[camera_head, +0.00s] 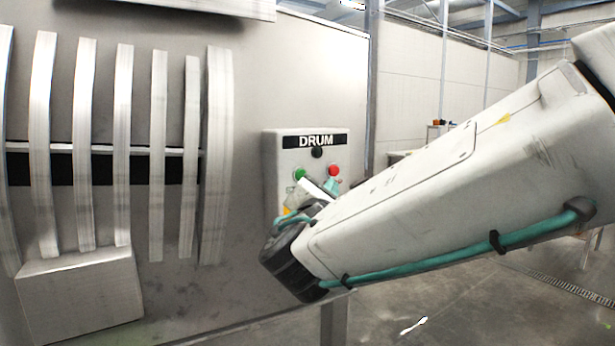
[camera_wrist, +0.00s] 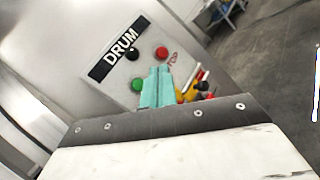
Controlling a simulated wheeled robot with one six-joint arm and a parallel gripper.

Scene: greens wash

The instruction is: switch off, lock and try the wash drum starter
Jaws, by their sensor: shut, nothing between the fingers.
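The wash drum starter, a grey box (camera_head: 283,146) labelled DRUM, is on the metal panel in the head view. It has a black knob (camera_head: 317,152), a green button (camera_head: 299,174) and a red button (camera_head: 333,171). The box also shows in the wrist view (camera_wrist: 112,88). My gripper (camera_wrist: 158,74) is shut and empty; its teal fingers are in front of the box, below the buttons. I cannot tell whether they touch it. Yellow, red and black parts (camera_wrist: 193,93) show right of the fingers, partly hidden; which is the switch or lock is unclear. My arm hides the box's lower part in the head view.
Curved metal slats (camera_head: 84,140) of the drum guard stand left of the starter, with a block-shaped metal ledge (camera_head: 80,295) below. Open concrete floor (camera_head: 450,305) lies to the right, under my arm.

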